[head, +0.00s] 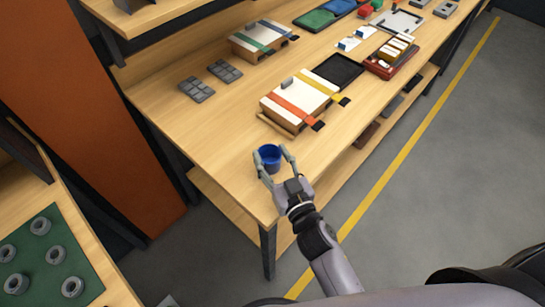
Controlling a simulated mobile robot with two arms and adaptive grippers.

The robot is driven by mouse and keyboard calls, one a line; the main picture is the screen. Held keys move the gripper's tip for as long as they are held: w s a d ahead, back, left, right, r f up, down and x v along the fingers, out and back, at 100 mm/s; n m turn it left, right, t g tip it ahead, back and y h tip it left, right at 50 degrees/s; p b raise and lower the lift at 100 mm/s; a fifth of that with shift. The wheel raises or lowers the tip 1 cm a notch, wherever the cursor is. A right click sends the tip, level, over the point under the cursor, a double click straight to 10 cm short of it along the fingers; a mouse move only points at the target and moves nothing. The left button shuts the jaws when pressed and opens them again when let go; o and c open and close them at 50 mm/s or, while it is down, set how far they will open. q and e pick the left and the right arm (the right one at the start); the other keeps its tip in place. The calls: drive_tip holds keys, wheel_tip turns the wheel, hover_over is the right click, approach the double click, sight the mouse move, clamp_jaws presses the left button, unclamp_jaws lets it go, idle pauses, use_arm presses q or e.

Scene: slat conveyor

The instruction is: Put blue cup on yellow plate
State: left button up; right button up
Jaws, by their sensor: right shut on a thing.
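The blue cup (269,155) is upright at the near corner of the wooden table, its open top showing. My right gripper (271,160) is shut on the cup, with one finger on each side of it. I cannot tell whether the cup's base touches the table top. I make out no yellow plate in the head view. My left gripper is not in view.
A white box with orange and yellow straps (297,98) stands behind the cup. A similar box (263,40), a black tray (339,69) and grey blocks (197,89) are farther back. The wooden table (215,135) is bare left of the cup. A green mat (37,237) holds several grey rings.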

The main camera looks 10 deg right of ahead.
drive_tip(key=shift+f, duration=0.15)
drive_tip(key=o, duration=1.2)
drive_tip(key=shift+c, duration=0.2)
